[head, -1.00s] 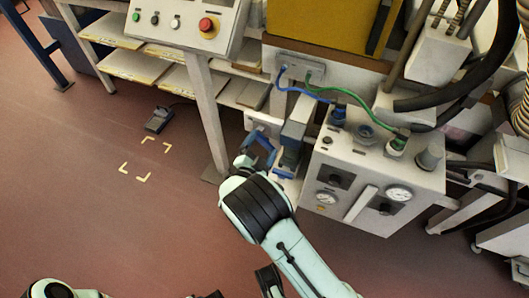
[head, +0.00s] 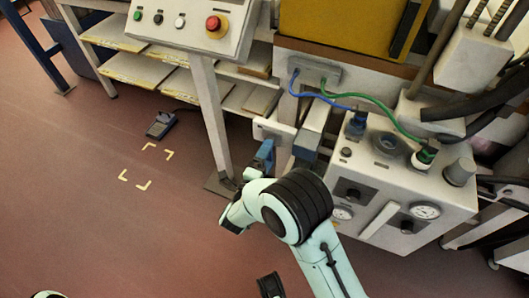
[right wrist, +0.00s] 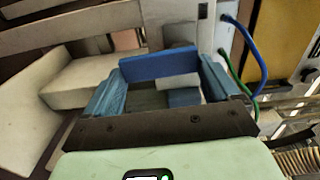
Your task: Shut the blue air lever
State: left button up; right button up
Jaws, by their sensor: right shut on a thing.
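My right gripper (head: 264,156) reaches to the left side of the grey control box (head: 405,190), with my arm covering part of the box's lower left. In the right wrist view, the flat blue lever (right wrist: 160,65) spans the gap between the two bluish fingers of the same gripper (right wrist: 162,78). The fingers are shut on it, one at each end. In the head view the lever is mostly hidden by the gripper and arm.
Blue and green hoses (head: 385,112) run from a wall fitting to the box top. A panel with a red button (head: 216,24) stands on a grey post (head: 212,115) left of my gripper. A foot pedal (head: 160,125) lies on open floor with yellow corner marks.

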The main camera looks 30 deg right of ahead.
pick_arm(q)
jog(key=shift+w+f, duration=0.1)
jog(key=shift+w, duration=0.3)
pick_arm(e)
jog(key=shift+w+a+m, duration=0.1)
jog(key=shift+m, duration=0.2)
jog(key=o, duration=1.2)
pick_arm(q)
jog(key=shift+t, duration=0.6)
jog(key=w+r, duration=0.1)
jog(key=w+r+p, duration=0.1)
jog(key=w+r, duration=0.1)
jog(key=shift+w+d+r+p, duration=0.2)
jog(key=shift+w+d+p, duration=0.05)
jog(key=shift+w+p, duration=0.1)
pick_arm(e)
jog(key=shift+o, duration=0.2)
jog(key=v, duration=1.3)
jog(key=shift+s, duration=0.2)
